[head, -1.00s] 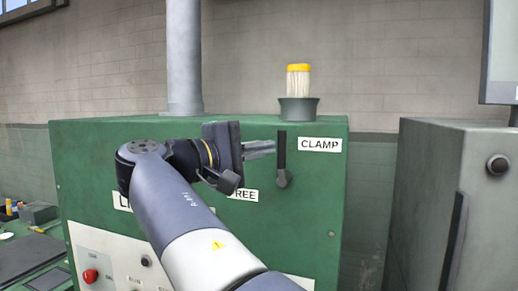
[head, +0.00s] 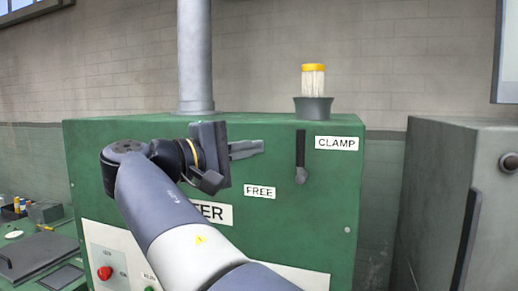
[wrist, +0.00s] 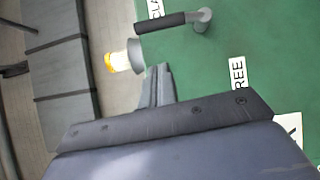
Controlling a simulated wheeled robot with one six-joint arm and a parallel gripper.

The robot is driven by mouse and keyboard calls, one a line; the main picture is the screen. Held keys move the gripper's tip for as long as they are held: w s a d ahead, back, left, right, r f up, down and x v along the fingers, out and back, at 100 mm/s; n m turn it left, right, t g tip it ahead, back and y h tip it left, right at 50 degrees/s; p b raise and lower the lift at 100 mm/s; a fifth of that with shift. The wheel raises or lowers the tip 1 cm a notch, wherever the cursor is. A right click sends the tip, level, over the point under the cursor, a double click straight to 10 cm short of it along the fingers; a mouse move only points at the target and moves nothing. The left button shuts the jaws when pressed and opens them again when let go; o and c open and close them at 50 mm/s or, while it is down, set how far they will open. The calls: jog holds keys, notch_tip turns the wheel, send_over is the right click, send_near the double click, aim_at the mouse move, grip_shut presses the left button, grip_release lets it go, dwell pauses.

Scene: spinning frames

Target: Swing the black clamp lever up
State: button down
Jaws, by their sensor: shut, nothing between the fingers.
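The black clamp lever (head: 300,149) is on the front of the green machine (head: 330,215). It points straight up from its grey pivot, beside the CLAMP label (head: 337,143). In the wrist view the lever (wrist: 160,23) shows with its grey hub at one end. My gripper (head: 262,146) is shut and empty, left of the lever and clear of it in the head view. In the wrist view the fingers (wrist: 160,72) show below the lever with a gap between. The FREE label (head: 259,192) is lower left of the lever.
A grey cabinet (head: 440,190) is at right. A red button (head: 105,273) is on the panel at lower left. A grey column (head: 195,60) rises behind.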

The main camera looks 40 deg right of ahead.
jog(key=a, duration=0.7)
jog(key=shift+a+b, duration=0.2)
jog(key=shift+b, duration=0.2)
jog(key=shift+d, duration=0.15)
